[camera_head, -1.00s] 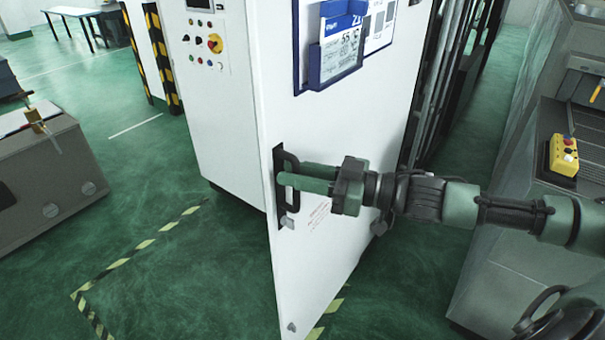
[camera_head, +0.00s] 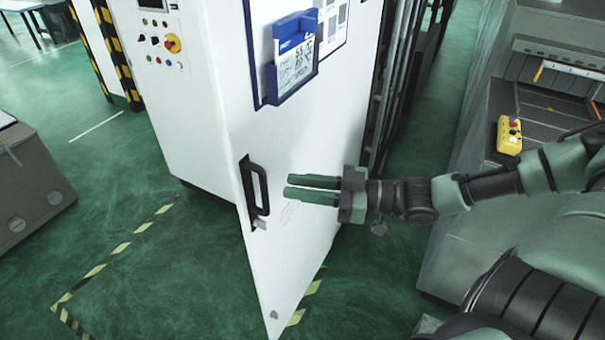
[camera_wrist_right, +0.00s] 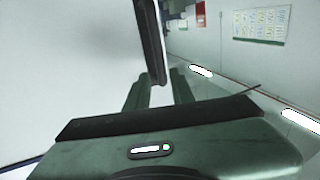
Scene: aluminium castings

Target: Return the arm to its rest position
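My right gripper (camera_head: 288,187) is open and empty in front of the white cabinet door (camera_head: 290,240). Its fingers point left toward the black door handle (camera_head: 251,187), with a gap between fingertips and handle. In the right wrist view the two green fingers (camera_wrist_right: 160,80) are spread apart, and the dark handle (camera_wrist_right: 150,40) stands beyond their tips. My right arm reaches in from the right side of the head view. My left gripper is not in view.
The door stands ajar. A blue document holder (camera_head: 293,62) hangs on it. At the right is a grey machine bench with a yellow button box (camera_head: 510,135). A grey unit (camera_head: 35,185) stands at the left. Green floor with striped tape (camera_head: 120,249) is open in front.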

